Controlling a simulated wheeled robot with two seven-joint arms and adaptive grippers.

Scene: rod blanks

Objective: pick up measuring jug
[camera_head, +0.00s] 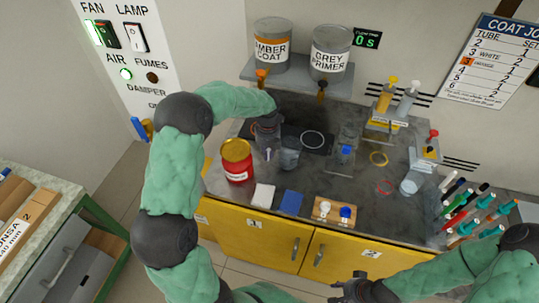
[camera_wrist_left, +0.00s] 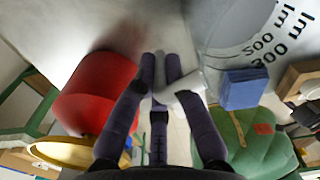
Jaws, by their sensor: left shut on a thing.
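The measuring jug (camera_head: 290,154) is a clear grey vessel on the dark worktop, right beside my left gripper (camera_head: 268,150). In the left wrist view the jug (camera_wrist_left: 235,35) fills the upper right, with its ml marks showing. There my left gripper (camera_wrist_left: 161,72) is shut on a pale grey part that looks like the jug's handle. The fingers hide some of that part. Whether the jug's base touches the worktop is hard to tell. My right gripper (camera_head: 355,289) is low at the front, away from the jug; its fingers are too small and dark to read.
A red can (camera_head: 236,165) stands close to the left of my left gripper. A white pad (camera_head: 263,196), a blue block (camera_head: 290,202) and a wooden tray (camera_head: 325,216) lie along the front edge. A small blue-topped bottle (camera_head: 344,158) stands to the right. A shelf with paint pots (camera_head: 272,48) overhangs the back.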

